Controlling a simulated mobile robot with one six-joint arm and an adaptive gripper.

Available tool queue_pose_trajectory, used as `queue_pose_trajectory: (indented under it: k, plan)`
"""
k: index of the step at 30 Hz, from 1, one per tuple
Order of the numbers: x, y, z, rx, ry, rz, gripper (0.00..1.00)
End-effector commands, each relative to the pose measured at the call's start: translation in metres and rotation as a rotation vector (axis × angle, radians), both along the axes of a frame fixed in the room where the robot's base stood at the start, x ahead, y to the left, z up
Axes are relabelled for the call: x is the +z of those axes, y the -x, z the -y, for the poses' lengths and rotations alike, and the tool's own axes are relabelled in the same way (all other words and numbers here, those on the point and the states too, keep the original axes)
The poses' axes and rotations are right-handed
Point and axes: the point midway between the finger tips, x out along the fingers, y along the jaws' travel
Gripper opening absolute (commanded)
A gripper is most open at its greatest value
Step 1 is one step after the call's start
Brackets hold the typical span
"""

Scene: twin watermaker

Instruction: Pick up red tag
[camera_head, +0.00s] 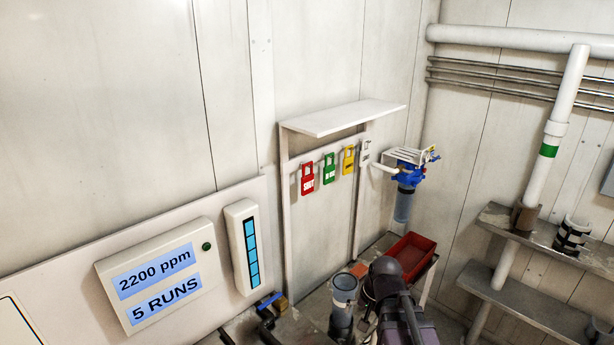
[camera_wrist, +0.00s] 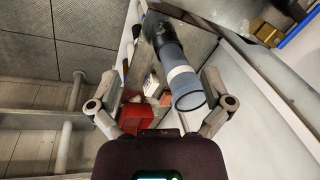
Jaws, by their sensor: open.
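The red tag (camera_head: 307,178) hangs on a peg on the wall rack, leftmost in a row under a white shelf. A green tag (camera_head: 329,168) and a yellow tag (camera_head: 348,159) hang to its right, and a white tag (camera_head: 366,152) hangs beyond them. My gripper (camera_wrist: 162,97) shows in the wrist view with its two fingers spread wide, open and empty. The red tag cannot be made out in the wrist view. In the head view my arm is at the bottom centre, below and right of the tags; the fingers are not clearly seen there.
A white shelf (camera_head: 343,117) juts out above the tags. A blue-topped filter (camera_head: 405,175) is mounted to their right. A red bin (camera_head: 411,256) stands below it. A grey cylinder (camera_head: 342,305) stands left of my arm. A display panel (camera_head: 160,275) is at the left.

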Motion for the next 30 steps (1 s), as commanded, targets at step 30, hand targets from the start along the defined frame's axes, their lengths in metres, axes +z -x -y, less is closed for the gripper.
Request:
queue_pose_trajectory:
  k: [30]
  plan:
    - [0.237, -0.167, -0.061, -1.298, -1.071, -0.281, 1.00]
